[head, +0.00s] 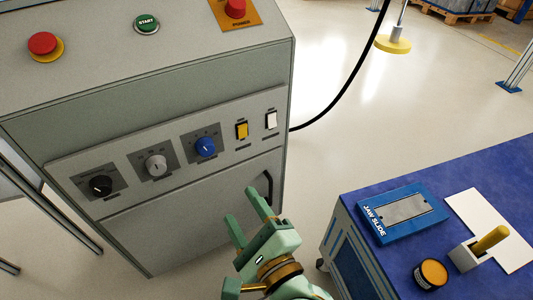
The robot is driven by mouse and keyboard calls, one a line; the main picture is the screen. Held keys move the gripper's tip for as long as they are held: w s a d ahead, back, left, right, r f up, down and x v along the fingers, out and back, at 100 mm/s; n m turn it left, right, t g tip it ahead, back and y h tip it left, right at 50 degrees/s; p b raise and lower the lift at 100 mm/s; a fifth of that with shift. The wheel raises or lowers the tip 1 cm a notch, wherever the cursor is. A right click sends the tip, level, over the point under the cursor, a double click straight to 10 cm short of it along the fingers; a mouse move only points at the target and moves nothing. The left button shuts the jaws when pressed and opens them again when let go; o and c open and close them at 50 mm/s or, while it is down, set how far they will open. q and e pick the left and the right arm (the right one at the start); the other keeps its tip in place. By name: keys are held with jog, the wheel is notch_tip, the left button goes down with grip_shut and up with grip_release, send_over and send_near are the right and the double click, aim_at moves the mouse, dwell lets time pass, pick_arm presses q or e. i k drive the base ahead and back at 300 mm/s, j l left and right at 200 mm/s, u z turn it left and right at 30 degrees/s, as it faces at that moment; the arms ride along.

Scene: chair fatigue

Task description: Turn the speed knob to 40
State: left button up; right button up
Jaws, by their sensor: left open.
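The control cabinet's front panel carries a black knob (100,186), a grey knob (156,165) and a blue knob (205,146), each on a dark dial plate. Their labels and scale numbers are too small to read, so I cannot tell which is the speed knob or what it is set to. My left gripper (240,207) is open and empty, below and to the right of the blue knob in the picture, apart from all three. My right gripper is not in view.
Yellow (242,130) and white (271,119) switches sit right of the knobs. A door handle (268,188) is near my gripper. Red buttons (42,43) (236,9) and a green start button (146,23) are on top. A blue bench (480,180) stands at right.

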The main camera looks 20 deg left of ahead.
aim_at(155, 164)
jog(key=k, duration=1)
